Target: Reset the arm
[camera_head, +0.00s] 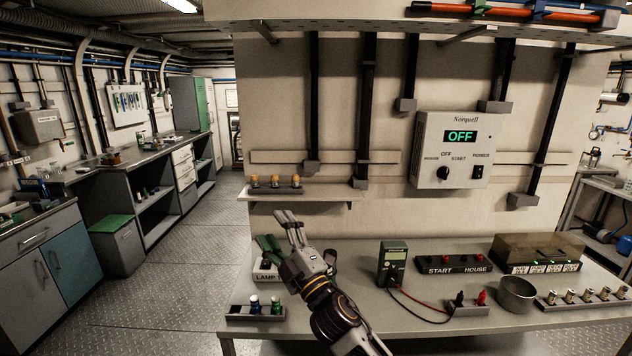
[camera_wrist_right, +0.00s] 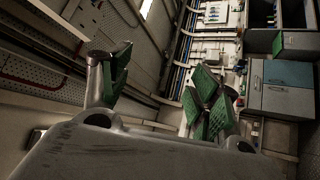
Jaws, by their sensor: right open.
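My right arm comes in from the bottom of the head view, over the bench. My right gripper (camera_head: 278,230) is raised above the bench's left part, in front of the grey panel wall. Its fingers point up and to the left. In the right wrist view the gripper (camera_wrist_right: 162,88) shows two green-padded fingers spread well apart, with nothing between them. It is open and empty. It partly hides a box labelled LAMP (camera_head: 266,272) behind it. My left gripper is not in view.
The bench (camera_head: 350,295) carries a green meter (camera_head: 392,264), a metal bowl (camera_head: 516,294), a START HOUSE block (camera_head: 453,264) and a small rack (camera_head: 256,312). A shelf (camera_head: 322,194) with several amber-topped pieces is behind the gripper. A control box (camera_head: 452,150) reads OFF. Open floor lies left.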

